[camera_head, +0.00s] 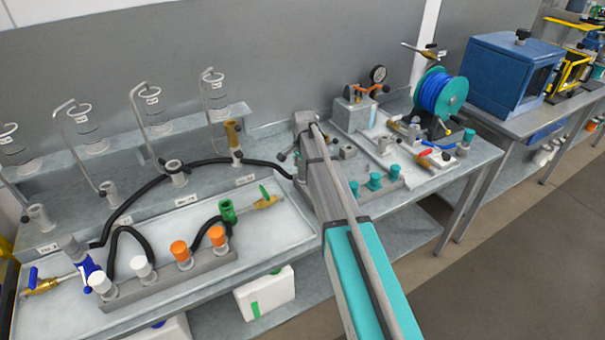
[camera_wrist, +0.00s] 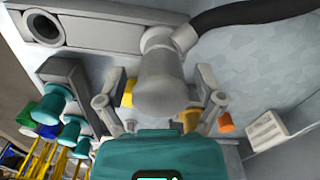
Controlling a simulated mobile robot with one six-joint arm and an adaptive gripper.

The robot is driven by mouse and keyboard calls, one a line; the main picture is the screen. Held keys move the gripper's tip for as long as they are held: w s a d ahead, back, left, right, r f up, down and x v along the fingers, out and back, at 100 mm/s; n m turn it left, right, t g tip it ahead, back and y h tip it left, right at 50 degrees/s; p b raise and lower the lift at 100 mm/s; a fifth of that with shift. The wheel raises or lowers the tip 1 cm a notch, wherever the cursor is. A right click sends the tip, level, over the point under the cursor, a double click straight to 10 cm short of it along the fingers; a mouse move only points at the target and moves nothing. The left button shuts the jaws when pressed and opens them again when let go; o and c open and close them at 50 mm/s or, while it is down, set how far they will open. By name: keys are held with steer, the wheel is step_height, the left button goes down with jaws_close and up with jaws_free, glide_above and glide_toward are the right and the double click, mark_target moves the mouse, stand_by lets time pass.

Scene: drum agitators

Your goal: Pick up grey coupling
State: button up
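The grey coupling (camera_wrist: 162,82) is a smooth grey cylinder with a black hose joined to it, near the middle of the wrist view. My gripper (camera_wrist: 164,96) is open, with one finger on each side of the coupling. Gaps show between the fingers and the coupling, and I see no contact. In the head view my gripper (camera_head: 297,150) is over the bench near the end of the long black hose (camera_head: 220,160). The arm and gripper hide most of the coupling there.
A rack with teal caps (camera_head: 375,182) stands right of my arm. A rack with white and orange caps (camera_head: 179,254) is at the left front. A gauge (camera_head: 378,74) and a blue hose reel (camera_head: 441,94) stand at the back right.

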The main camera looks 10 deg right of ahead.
jaws_close()
steer(key=shift+r, duration=0.15)
step_height(320, 180, up, 2)
steer(key=shift+p, duration=1.15)
steer(key=s+d+r+p, duration=0.1)
steer(key=s+r+p, duration=0.9)
steer(key=s, duration=0.4)
steer(key=shift+d+r+p, duration=0.3)
steer(key=shift+r+p, duration=0.05)
